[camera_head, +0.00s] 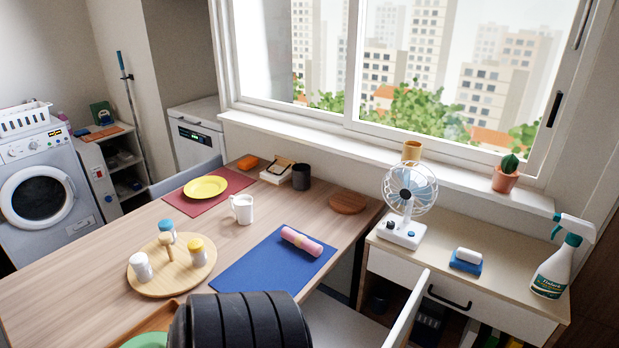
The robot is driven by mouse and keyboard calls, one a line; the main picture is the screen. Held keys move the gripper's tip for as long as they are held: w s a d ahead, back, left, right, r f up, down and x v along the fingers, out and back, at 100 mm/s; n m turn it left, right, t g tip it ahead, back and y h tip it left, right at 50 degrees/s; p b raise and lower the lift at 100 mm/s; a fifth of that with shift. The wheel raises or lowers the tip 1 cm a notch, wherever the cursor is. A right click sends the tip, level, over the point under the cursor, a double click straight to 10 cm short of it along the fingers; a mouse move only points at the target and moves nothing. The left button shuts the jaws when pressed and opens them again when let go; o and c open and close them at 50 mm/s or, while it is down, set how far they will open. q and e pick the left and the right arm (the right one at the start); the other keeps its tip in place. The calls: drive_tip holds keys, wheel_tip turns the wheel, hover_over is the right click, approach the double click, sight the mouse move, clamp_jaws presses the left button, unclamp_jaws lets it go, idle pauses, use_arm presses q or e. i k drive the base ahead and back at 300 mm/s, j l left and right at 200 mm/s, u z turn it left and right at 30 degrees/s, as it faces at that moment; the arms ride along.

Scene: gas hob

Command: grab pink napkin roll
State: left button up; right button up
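The pink napkin roll (301,241) lies on its side on the blue placemat (245,275), near the mat's upper right part. It has a yellowish band or edge near its left end. It is fully visible, and nothing touches it except the mat. Neither of my grippers can be made out in the head view.
A wooden tray (158,287) with shakers stands left of the mat. A white mug (242,209), yellow plate (205,188), dark cup (301,177) and round wooden board (347,203) stand farther back. A chair (408,310) and a side cabinet with a fan (408,195) are right.

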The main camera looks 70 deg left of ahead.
sight(300, 241)
drive_tip(key=u, duration=0.45)
drive_tip(key=j+u, duration=0.1)
drive_tip(key=u, duration=0.3)
drive_tip(key=j+u, duration=0.1)
drive_tip(key=u, duration=0.8)
drive_tip(key=j+u, duration=0.15)
drive_tip(key=u, duration=0.3)
drive_tip(key=l+u, duration=0.45)
drive_tip(key=l, duration=0.45)
